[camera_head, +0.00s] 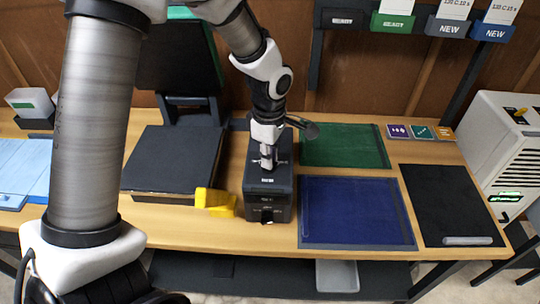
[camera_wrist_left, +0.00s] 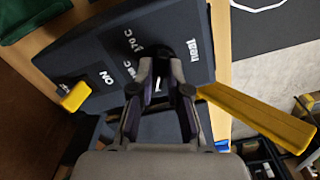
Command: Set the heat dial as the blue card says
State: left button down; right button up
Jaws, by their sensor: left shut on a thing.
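The dark control box (camera_head: 268,207) stands at the table's middle. My left gripper (camera_head: 268,160) points down onto its top. In the left wrist view the gripper (camera_wrist_left: 165,85) is shut on the heat dial, which its fingers mostly hide. Temperature labels, one reading 170 C, are printed on the box's face (camera_wrist_left: 95,45) around the dial; the dial's setting cannot be told. The blue card (camera_head: 503,10) stands in a blue holder (camera_head: 492,31) marked NEW at the upper right; its small print is not clearly legible. My right gripper is out of view.
A yellow handle (camera_head: 215,202) sticks out left of the box, beside a dark platen (camera_head: 172,160). A yellow switch (camera_wrist_left: 75,97) marked ON is near the dial. Green (camera_head: 342,146) and blue (camera_head: 355,212) mats lie right of the box.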

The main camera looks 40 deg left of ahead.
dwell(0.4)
pick_arm(q)
jog(key=c, duration=1.2)
grip_release()
jog(key=shift+f, duration=0.1)
jog(key=shift+o, duration=0.2)
jog(key=shift+a, duration=0.15)
notch_tip(320, 180, up, 12)
